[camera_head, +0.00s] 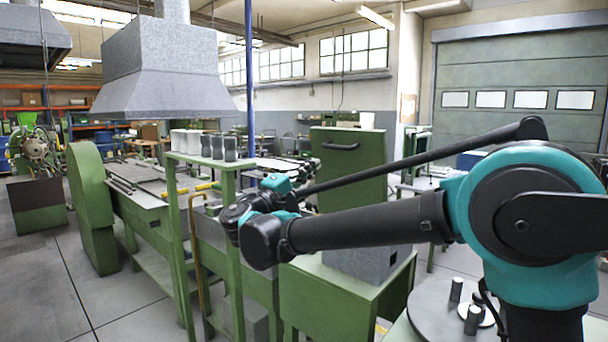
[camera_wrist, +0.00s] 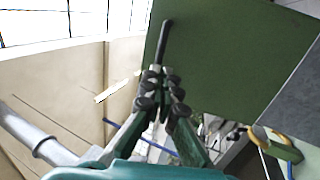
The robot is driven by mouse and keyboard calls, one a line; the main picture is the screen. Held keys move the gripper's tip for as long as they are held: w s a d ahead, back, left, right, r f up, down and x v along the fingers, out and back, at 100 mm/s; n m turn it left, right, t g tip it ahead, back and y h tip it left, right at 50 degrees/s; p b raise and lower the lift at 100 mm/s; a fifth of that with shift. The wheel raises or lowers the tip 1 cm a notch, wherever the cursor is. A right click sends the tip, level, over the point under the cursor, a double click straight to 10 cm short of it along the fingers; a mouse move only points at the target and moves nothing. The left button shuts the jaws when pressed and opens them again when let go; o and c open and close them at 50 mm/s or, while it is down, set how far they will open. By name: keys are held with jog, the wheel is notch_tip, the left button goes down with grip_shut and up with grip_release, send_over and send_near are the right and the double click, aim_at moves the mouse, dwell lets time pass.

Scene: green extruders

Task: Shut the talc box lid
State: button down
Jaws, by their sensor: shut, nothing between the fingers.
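The talc box lid (camera_head: 348,175) is a green panel standing raised, with a black bar handle (camera_head: 340,146) near its top edge. The grey talc box (camera_head: 365,262) sits below it on a green stand, partly hidden by my arm. In the wrist view the lid (camera_wrist: 225,55) fills the upper right, and its dark handle (camera_wrist: 164,42) lies just beyond my fingertips. My gripper (camera_wrist: 163,85) is shut and empty. I cannot tell whether the fingertips touch the handle or lid. In the head view my gripper (camera_head: 283,185) is left of the lid, its fingers hard to make out.
A tall green stand with several grey and white cylinders (camera_head: 211,146) is left of my gripper. A long green machine line (camera_head: 150,180) runs behind it under a grey hood (camera_head: 165,75). A round grey table (camera_head: 445,310) with metal cylinders is at lower right.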

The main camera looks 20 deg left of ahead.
aim_at(336, 148)
jog(key=x, duration=0.8)
jog(key=shift+w, duration=0.1)
